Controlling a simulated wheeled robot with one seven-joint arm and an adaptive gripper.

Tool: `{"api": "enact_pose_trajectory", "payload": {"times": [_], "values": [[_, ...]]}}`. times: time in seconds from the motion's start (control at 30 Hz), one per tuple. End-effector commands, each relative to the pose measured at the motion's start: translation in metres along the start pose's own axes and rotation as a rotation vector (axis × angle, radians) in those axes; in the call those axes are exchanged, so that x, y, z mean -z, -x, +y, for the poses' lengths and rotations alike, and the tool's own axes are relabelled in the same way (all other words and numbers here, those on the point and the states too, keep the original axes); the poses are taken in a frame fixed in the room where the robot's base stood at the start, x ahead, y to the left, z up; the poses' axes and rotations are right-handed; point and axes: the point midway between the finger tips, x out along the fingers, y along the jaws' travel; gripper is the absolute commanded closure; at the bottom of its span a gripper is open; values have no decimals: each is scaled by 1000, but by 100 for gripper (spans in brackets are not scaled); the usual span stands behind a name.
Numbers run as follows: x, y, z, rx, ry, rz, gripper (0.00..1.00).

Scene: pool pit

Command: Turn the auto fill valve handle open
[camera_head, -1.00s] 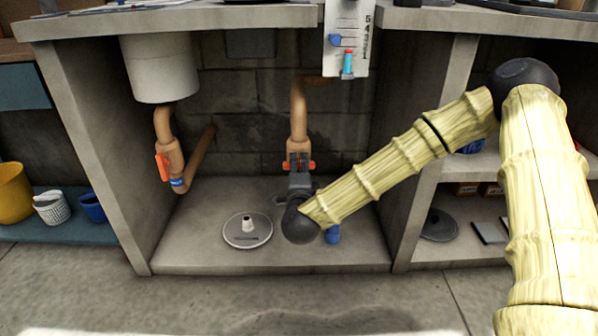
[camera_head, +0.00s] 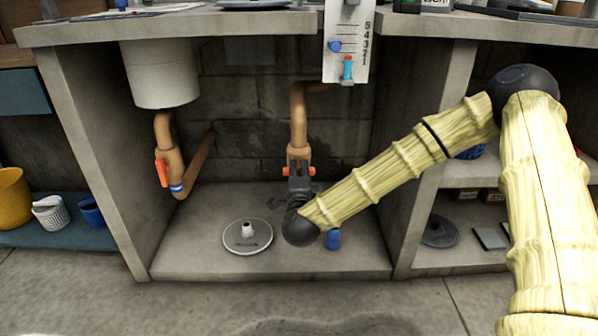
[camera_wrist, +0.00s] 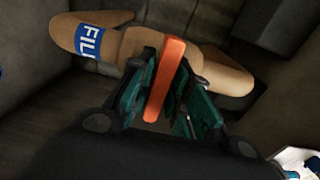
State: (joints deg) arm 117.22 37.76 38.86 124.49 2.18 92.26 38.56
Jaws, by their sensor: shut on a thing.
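The valve handle (camera_head: 312,171) is a small orange bar on the tan middle pipe (camera_head: 298,115) inside the concrete cabinet. In the wrist view the handle (camera_wrist: 166,75) lies crosswise to its pipe (camera_wrist: 215,70), which carries a blue band (camera_wrist: 88,38) with partly readable white lettering, "FIL". My gripper (camera_wrist: 160,95) has dark green finger pads on both sides of the handle and is shut on it. In the head view my gripper (camera_head: 299,184) is at the lower end of the middle pipe and covers part of the valve.
A second pipe with an orange handle (camera_head: 163,172) hangs at left below a white canister (camera_head: 160,75). A round grey disc (camera_head: 247,237) lies on the cabinet floor, left of my wrist. A blue object (camera_head: 333,239) is just right of it. A white gauge panel (camera_head: 346,40) hangs above.

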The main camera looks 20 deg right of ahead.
Motion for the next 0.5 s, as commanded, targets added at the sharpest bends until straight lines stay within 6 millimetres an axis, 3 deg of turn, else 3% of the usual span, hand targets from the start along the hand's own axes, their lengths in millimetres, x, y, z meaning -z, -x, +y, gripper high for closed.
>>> {"api": "enact_pose_trajectory", "payload": {"times": [0.5], "values": [[-1, 1, -6, -3, 255, -3, 100]]}}
